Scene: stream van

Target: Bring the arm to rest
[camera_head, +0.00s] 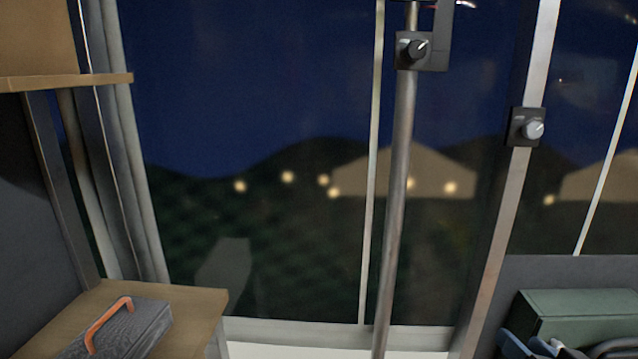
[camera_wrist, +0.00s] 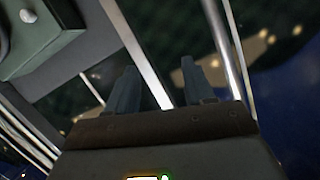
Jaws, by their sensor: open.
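My gripper (camera_wrist: 157,88) shows in the wrist view with its two grey fingers apart and nothing between them. A pale metal post passes behind the gap between the fingers. The wrist view is strongly tilted. In the head view, part of what may be my arm shows at the bottom right corner, cut off by the frame edge; the gripper itself cannot be made out there.
A wooden shelf (camera_head: 190,297) at lower left bears a dark case (camera_head: 140,325) with an orange handle. A round pole (camera_head: 400,170) carries a black knob box (camera_head: 421,51). A square post (camera_head: 508,210) carries another knob box (camera_head: 526,127). A green box (camera_head: 580,312) stands at lower right.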

